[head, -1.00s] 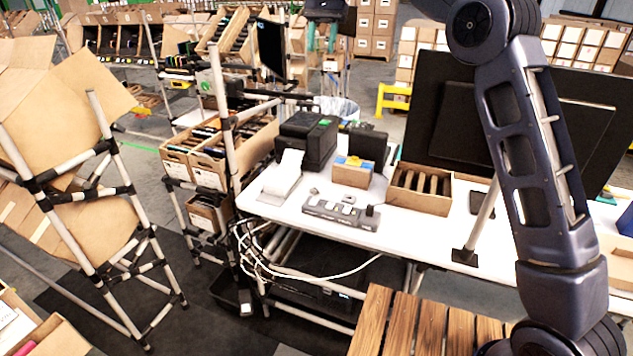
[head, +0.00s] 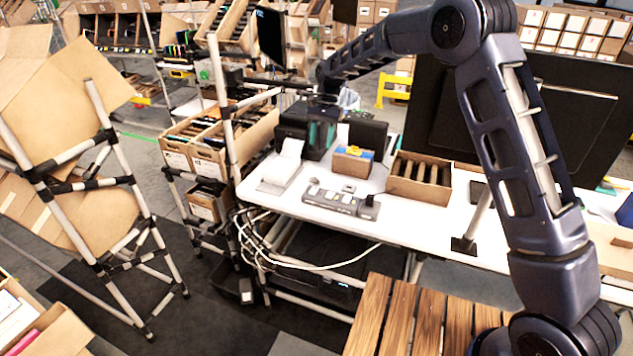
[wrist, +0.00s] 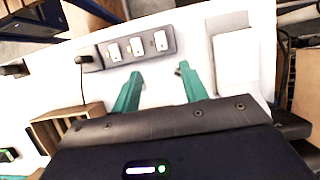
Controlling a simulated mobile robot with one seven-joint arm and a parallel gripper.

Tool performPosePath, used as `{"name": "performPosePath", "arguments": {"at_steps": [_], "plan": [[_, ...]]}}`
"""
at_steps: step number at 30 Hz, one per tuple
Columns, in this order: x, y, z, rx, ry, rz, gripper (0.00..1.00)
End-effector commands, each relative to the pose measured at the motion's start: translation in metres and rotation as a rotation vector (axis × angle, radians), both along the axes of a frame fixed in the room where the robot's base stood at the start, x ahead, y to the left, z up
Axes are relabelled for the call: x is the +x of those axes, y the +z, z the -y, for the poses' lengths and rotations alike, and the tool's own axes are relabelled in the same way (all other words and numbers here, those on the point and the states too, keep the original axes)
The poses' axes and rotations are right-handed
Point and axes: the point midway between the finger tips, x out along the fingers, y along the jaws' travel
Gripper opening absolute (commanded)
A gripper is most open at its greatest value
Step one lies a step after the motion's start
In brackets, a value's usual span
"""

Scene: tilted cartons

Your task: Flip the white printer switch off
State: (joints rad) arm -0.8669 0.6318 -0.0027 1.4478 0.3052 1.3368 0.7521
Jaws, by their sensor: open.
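A grey power strip (head: 340,203) lies on the white table near its front edge. In the wrist view the strip (wrist: 98,52) carries three white rocker switches (wrist: 137,46) in a row, with a black plug at its left end. Their labels are too small to read, so I cannot tell which is the printer's. My gripper (head: 318,148) hangs above the table, behind the strip. In the wrist view my gripper (wrist: 158,72) is open and empty, its two green fingers apart, with the tips just below the switches in the picture.
A white block-shaped device (wrist: 237,62) is right of the fingers in the wrist view. A black printer (head: 297,120) stands at the back left of the table. A small carton (head: 353,162) and an open cardboard box (head: 420,178) stand behind and right of the strip.

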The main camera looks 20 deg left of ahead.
Motion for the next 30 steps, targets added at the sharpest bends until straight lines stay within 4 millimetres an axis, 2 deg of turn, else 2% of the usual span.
{"name": "performPosePath", "arguments": {"at_steps": [1, 4, 11, 24, 30], "plan": [[0.000, -0.017, 0.000, -0.002, 0.001, -0.002, 0.44], [0.001, -0.040, 0.000, -0.001, -0.001, 0.000, 0.44], [-0.004, -0.059, 0.000, 0.001, 0.001, 0.000, 0.44], [-0.031, -0.124, 0.000, -0.001, 0.001, -0.001, 0.44], [-0.038, -0.142, 0.000, 0.000, 0.000, 0.000, 0.44]]}}
